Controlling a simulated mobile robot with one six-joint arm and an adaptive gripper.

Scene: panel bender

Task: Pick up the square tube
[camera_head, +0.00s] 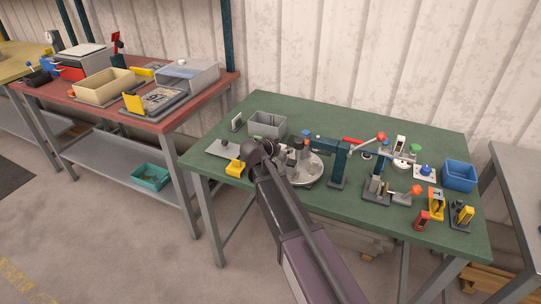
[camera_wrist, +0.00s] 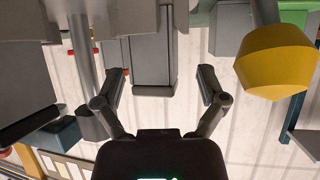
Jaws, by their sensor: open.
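My gripper (camera_wrist: 163,76) is open in the wrist view, its two fingers spread apart with nothing clamped. A grey, straight-sided upright piece (camera_wrist: 153,58) shows beyond and between the fingertips, apart from both. It may be the square tube, but I cannot tell for sure. In the head view my arm reaches over the green table (camera_head: 315,112). My wrist is at the left part of the table, near a round pale plate (camera_head: 312,172) with grey parts on it. My arm partly hides this area, and no square tube can be made out clearly there.
A grey bin (camera_head: 267,124) stands behind my wrist. A tall blue-green bracket (camera_head: 338,165) rises right of the plate. Several small fixtures and a blue bin (camera_head: 459,175) crowd the right side. The table's back strip is mostly clear.

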